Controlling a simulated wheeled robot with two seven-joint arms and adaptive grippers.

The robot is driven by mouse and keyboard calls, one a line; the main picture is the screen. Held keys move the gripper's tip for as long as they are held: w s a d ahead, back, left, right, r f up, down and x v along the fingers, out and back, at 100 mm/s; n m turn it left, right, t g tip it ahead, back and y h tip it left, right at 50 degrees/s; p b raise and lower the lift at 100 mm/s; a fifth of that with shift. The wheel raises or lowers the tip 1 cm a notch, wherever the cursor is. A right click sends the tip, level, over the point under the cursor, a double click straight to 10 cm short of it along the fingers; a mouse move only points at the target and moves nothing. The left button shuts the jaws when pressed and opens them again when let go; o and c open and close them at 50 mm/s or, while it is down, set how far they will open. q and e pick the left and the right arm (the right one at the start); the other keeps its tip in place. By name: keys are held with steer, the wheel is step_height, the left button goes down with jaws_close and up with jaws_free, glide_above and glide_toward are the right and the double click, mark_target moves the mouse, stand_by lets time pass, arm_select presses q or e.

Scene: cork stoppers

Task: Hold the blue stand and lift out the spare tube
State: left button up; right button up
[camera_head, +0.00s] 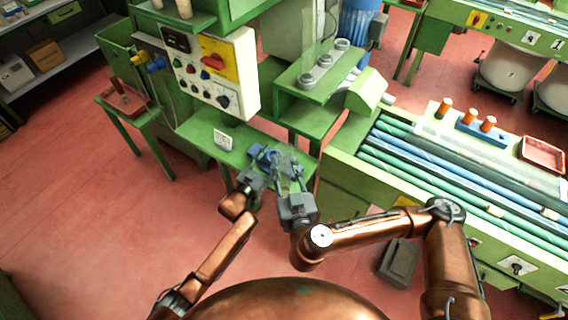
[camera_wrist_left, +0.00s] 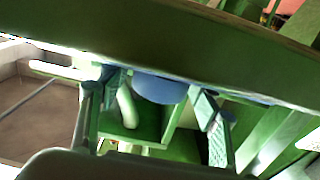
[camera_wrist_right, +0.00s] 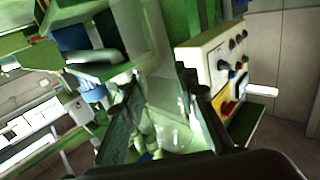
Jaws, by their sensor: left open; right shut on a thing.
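A small blue thing (camera_head: 268,153), likely the blue stand, is on the green bench in the head view, partly hidden by my grippers. My left gripper (camera_head: 262,163) is open beside it. In the left wrist view a rounded blue part (camera_wrist_left: 160,88) shows between the spread fingers, cut across by a dark green bar. My right gripper (camera_head: 291,172) is close to the left one, over the bench's front part. It is shut on a clear, greenish tube-like thing (camera_wrist_right: 160,105), seen between its fingers in the right wrist view. Its lower end is unclear.
The green bench (camera_head: 200,132) carries a small white card (camera_head: 222,140). A control box (camera_head: 215,75) stands behind it. To the right is a machine with long rollers, a blue block (camera_head: 482,136) with cork-coloured stoppers, and a pink tray (camera_head: 541,155).

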arm_select(q)
steer(key=v, duration=1.2)
